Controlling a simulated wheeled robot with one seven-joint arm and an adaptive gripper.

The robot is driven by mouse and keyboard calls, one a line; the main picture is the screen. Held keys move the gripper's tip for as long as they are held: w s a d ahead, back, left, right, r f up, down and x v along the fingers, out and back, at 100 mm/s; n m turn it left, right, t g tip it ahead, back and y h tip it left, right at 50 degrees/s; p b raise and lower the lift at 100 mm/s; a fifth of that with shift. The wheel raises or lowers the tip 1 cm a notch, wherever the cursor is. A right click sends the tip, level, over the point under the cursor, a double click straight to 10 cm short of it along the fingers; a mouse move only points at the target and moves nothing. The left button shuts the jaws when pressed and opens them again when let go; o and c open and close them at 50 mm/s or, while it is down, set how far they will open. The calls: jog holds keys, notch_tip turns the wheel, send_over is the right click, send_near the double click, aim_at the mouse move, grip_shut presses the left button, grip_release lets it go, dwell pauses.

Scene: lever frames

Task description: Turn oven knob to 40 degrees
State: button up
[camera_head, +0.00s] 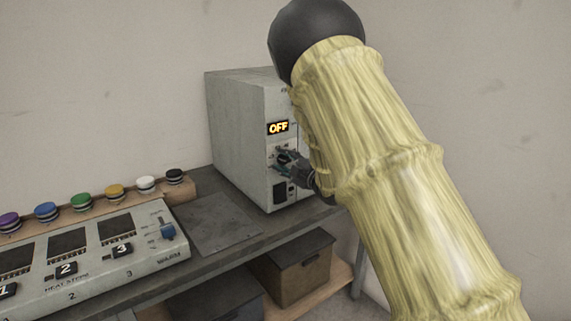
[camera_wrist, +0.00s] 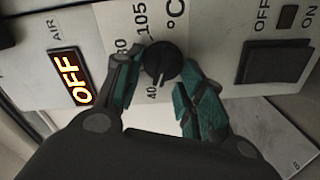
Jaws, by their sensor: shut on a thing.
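The oven (camera_head: 238,135) is a pale grey box at the back of the bench, with a lit display reading "OFF" (camera_head: 278,127). The black knob (camera_wrist: 163,62) sits on its front panel below the display. In the wrist view a dial marked 40, 80 and 105 with °C surrounds the knob, and its pointer is turned toward the 40 side. My gripper (camera_wrist: 158,82) is shut on the knob, one teal-padded finger on each side. In the head view my gripper (camera_head: 293,162) is at the knob, partly hidden by my arm.
A black rocker switch (camera_wrist: 277,62) marked OFF and ON is beside the knob. A heating unit (camera_head: 100,255) with numbered plates stands on the bench at left, with several coloured-lid jars (camera_head: 80,201) behind it. A flat dark plate (camera_head: 215,222) lies before the oven. Boxes (camera_head: 292,277) sit below.

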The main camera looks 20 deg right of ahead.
jog(key=shift+f, duration=0.1)
jog(key=o, duration=0.9)
jog(key=shift+s, duration=0.1)
jog(key=v, duration=1.1)
jog(key=shift+s+d, duration=0.15)
jog(key=shift+s, duration=0.25)
